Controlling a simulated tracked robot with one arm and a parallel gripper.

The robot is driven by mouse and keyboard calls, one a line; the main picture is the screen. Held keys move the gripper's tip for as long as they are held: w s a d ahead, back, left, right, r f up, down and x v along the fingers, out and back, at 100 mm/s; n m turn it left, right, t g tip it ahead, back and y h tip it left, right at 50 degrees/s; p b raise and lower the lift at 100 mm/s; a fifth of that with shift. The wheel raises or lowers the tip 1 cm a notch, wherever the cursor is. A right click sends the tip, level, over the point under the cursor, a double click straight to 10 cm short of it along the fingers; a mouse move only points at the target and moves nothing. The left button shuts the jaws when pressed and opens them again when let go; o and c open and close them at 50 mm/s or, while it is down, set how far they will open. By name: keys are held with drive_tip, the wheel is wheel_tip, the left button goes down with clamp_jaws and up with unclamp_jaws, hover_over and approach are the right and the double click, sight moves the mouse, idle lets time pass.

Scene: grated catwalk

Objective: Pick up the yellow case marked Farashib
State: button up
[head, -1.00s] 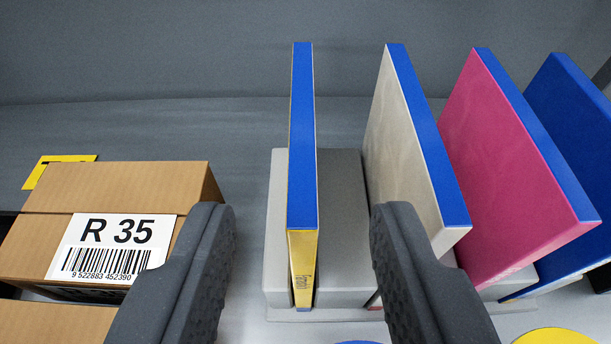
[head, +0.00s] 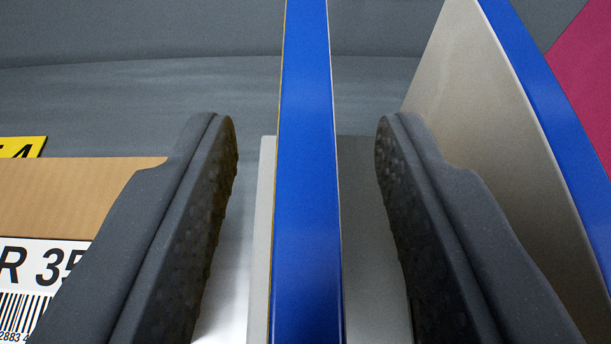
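The yellow case (head: 307,180) stands upright on edge in a grey holder (head: 365,260). Now mostly its blue top edge shows, with a thin yellow line along its left side; its marked spine is out of view below. My gripper (head: 307,135) is open, with one dark finger on each side of the case. A clear gap shows between each finger and the case, so neither touches it.
A cardboard box (head: 80,190) labelled R 35 is at the left, close to my left finger. A pale case with a blue edge (head: 480,110) stands just right of my right finger. A pink case (head: 590,75) is beyond it.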

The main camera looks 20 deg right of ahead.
drive_tip(key=shift+w+d, duration=0.1)
drive_tip(key=shift+w, duration=0.2)
clamp_jaws()
